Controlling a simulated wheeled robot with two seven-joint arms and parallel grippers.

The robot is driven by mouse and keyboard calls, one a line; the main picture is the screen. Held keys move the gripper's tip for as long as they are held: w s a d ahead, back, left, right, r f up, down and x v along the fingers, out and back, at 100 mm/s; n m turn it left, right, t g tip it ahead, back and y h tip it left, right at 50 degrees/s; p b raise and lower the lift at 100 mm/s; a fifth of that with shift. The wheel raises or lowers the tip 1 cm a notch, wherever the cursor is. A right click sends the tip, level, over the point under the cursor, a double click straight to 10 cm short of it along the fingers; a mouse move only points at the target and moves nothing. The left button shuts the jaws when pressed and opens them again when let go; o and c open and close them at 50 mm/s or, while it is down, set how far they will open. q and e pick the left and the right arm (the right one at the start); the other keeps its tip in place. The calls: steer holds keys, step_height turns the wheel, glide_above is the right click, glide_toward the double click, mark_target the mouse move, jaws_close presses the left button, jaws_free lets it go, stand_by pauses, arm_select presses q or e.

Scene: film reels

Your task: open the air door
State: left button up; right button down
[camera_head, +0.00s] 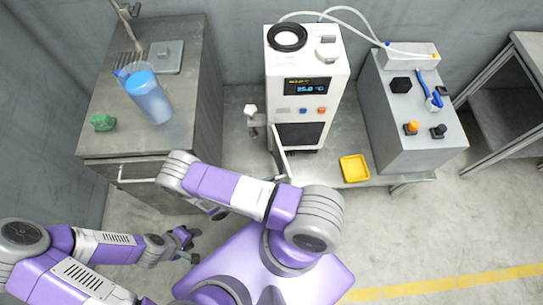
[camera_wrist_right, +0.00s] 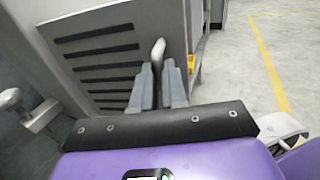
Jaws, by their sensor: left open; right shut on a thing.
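The white machine (camera_head: 307,75) has a small display and a dark opening (camera_head: 300,133) low on its front. The air door (camera_head: 280,152) stands swung out from the left side of that opening, seen nearly edge-on in the head view. In the right wrist view the air door (camera_wrist_right: 105,35) is a grey panel with several black slots. My right gripper (camera_wrist_right: 156,80) is shut on the door's pale rounded handle (camera_wrist_right: 158,48). In the head view my right arm hides this gripper. My left gripper (camera_head: 189,242) is open and empty, low at the left, well away from the door.
A white valve-like fitting (camera_head: 252,112) stands left of the door. A yellow tray (camera_head: 355,168) lies on the bench to the right. A grey cabinet (camera_head: 405,145) stands further right. A metal counter (camera_head: 105,145) with a blue cylinder (camera_head: 148,97) is at the left.

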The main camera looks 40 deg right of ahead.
steer(key=shift+w+d+r+t, duration=0.2)
steer(key=shift+w+d+t, duration=0.1)
steer(key=shift+w, duration=0.4)
steer(key=c, duration=1.2)
jaws_free()
steer(key=shift+d, duration=0.1)
steer(key=shift+o, duration=0.2)
steer(key=shift+f, duration=0.1)
steer(key=v, duration=0.7)
steer(key=shift+a+p, duration=0.3)
steer(key=shift+a, duration=0.05)
steer(key=shift+s+f, duration=0.1)
